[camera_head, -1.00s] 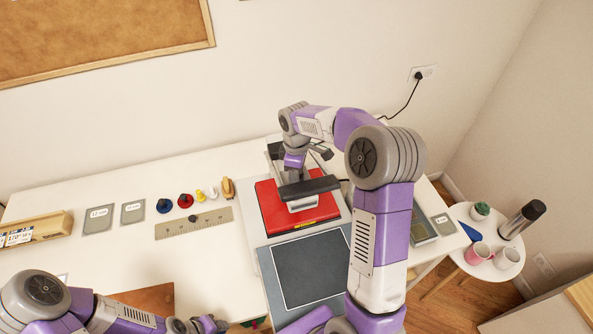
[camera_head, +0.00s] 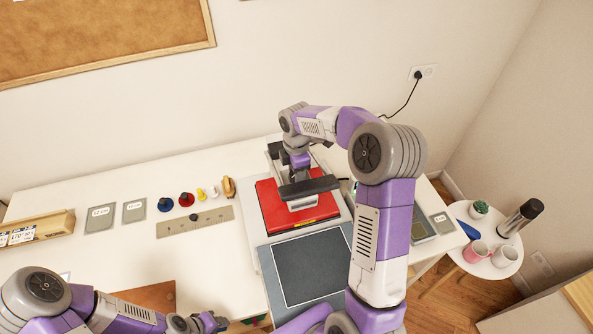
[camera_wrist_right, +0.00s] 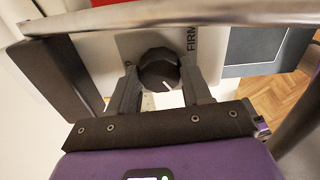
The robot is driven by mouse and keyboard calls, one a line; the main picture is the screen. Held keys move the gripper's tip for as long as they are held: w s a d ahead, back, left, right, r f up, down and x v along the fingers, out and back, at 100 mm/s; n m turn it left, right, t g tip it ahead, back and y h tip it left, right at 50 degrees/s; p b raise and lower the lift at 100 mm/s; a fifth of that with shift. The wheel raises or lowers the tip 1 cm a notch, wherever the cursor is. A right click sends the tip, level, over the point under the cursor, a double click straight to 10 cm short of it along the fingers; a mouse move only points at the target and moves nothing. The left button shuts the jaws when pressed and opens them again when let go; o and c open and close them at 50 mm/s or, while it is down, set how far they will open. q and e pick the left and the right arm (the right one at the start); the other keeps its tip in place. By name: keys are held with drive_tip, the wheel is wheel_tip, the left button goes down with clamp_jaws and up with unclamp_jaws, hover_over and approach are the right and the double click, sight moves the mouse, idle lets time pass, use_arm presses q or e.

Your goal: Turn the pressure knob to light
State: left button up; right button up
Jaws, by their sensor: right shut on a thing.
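The pressure knob (camera_wrist_right: 160,68) is round and black with a white pointer line; in the right wrist view it sits on a pale panel, and the line points down and right. The letters FIRM are printed to its right; no light mark is readable. My right gripper (camera_wrist_right: 158,72) is shut on the knob, a finger on each side. In the head view my right gripper (camera_head: 299,162) is behind the black handle of the red-topped press (camera_head: 280,212), which hides the knob. My left gripper (camera_head: 208,323) is low at the bottom edge, its jaws unclear.
A grey pad (camera_head: 310,268) lies in front of the press. A side table at right holds mugs (camera_head: 475,252) and a flask (camera_head: 524,215).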

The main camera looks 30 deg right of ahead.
idle(0.3)
drive_tip(key=o, duration=1)
drive_tip(key=shift+o, duration=0.2)
wheel_tip(320, 180, up, 8)
drive_tip(key=shift+f+b, duration=0.2)
drive_tip(key=shift+b, duration=0.1)
